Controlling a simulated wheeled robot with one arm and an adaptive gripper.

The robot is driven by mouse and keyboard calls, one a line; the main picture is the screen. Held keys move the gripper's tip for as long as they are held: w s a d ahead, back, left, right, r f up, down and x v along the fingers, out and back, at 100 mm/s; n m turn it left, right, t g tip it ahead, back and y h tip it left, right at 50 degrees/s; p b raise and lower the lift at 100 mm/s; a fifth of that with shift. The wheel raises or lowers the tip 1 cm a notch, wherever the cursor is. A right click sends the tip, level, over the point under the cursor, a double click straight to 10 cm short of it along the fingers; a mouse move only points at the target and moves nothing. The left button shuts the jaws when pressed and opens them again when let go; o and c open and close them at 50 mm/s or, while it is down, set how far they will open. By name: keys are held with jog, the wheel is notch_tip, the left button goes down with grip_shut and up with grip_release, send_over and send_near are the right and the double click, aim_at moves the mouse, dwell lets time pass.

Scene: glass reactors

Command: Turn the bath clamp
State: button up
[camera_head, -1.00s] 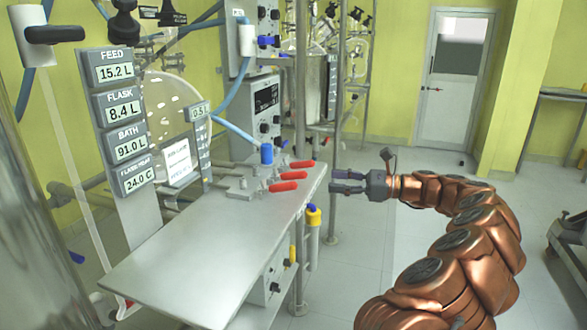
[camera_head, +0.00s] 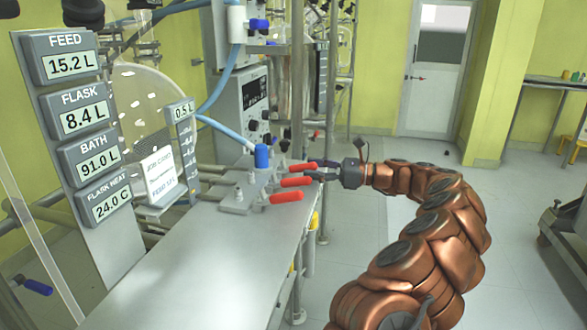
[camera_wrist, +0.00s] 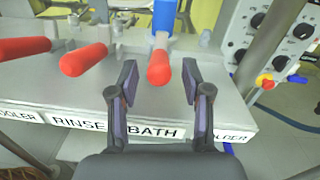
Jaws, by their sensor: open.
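The bath clamp has a red handle (camera_wrist: 158,68) above the BATH label (camera_wrist: 155,133) in the wrist view. In the head view its handle (camera_head: 303,167) is the farthest of three red handles on the bench. My gripper (camera_wrist: 160,82) is open, with one finger on each side of this handle in the picture. In the head view my gripper (camera_head: 322,170) reaches in from the right to the handle ends. I cannot tell if the fingers touch the handle.
A blue-capped fitting (camera_head: 262,156) stands behind the handles. A control box with knobs (camera_wrist: 275,35) is at the right.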

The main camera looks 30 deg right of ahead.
aim_at(295, 167)
jog(key=b+x, duration=0.1)
jog(key=x, duration=0.4)
jog(key=shift+w+a, duration=0.1)
grip_shut()
dwell(0.6)
